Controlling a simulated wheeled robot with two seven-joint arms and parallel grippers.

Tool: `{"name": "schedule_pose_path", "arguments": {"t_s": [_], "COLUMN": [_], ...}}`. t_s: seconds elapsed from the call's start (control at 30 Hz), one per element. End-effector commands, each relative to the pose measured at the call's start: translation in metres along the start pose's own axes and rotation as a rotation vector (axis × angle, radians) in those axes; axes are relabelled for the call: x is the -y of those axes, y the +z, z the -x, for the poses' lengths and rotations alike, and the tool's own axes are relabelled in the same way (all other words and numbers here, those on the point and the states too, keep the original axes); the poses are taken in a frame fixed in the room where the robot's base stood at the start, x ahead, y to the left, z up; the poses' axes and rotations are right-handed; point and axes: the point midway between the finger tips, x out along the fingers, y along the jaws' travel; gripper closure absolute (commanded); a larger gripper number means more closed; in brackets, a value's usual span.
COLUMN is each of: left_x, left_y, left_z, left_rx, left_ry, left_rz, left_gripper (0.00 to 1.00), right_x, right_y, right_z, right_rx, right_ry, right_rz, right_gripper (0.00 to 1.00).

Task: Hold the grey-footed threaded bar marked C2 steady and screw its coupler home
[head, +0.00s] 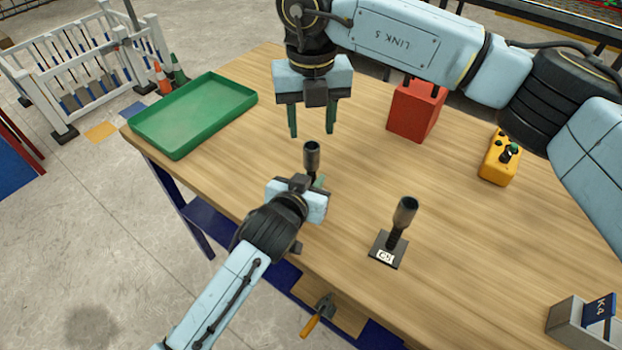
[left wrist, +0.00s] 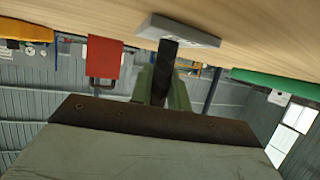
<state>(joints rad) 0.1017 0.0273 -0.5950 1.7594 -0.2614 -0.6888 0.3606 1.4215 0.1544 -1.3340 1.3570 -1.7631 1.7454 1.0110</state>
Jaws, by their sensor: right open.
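The grey-footed threaded bar stands upright near the table's front edge; its dark coupler (head: 312,157) sits on top. In the left wrist view, upside down, I see its dark shaft (left wrist: 165,68) and light grey foot (left wrist: 196,32). My left gripper (head: 318,183) has its green fingers (left wrist: 164,92) close on both sides of the shaft, below the coupler. In the head view the foot and any mark on it are hidden behind this gripper. My right gripper (head: 313,130) is open and empty, pointing down, above and behind the coupler.
A second bar with a coupler (head: 405,212) stands on a black, labelled foot (head: 398,262) to the right. A green tray (head: 180,148), red block (head: 416,112), yellow control box (head: 497,165) and grey holder marked K4 (head: 567,318) are on the table. The middle is clear.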

Motion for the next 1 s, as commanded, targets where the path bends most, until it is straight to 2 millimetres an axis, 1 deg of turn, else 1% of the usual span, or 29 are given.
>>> {"name": "schedule_pose_path", "arguments": {"t_s": [0.03,0.1,0.33,0.47,0.57,0.67,1.0], "left_x": [-0.0001,-0.0001,0.0000,-0.0001,0.0000,-0.0001,0.0000], "left_y": [0.0002,0.0002,0.0003,0.0004,0.0005,0.0005,0.0007], "left_z": [0.0001,0.0001,0.0002,0.0002,0.0002,0.0002,0.0002], "left_rx": [0.000,0.000,0.001,0.001,0.001,0.001,0.001], "left_ry": [0.000,0.000,0.000,0.000,0.000,0.000,0.000], "left_rz": [0.000,0.000,0.000,0.000,-0.001,-0.001,-0.001], "left_gripper": [0.94,1.00,1.00,1.00,1.00,1.00,1.00], "right_x": [0.0000,0.0000,0.0000,0.0000,0.0001,0.0001,0.0000], "right_y": [0.0000,0.0000,0.0000,0.0000,0.0000,0.0000,0.0001], "right_z": [0.0000,0.0000,0.0000,0.0000,0.0000,0.0000,0.0002], "right_rx": [0.000,0.000,0.000,0.000,0.000,0.000,0.001], "right_ry": [0.000,0.000,0.000,0.000,-0.001,-0.001,-0.001], "right_rz": [0.000,0.000,0.003,0.060,0.174,0.345,1.012], "right_gripper": [0.55,0.55,0.55,0.55,0.55,0.55,0.55]}}
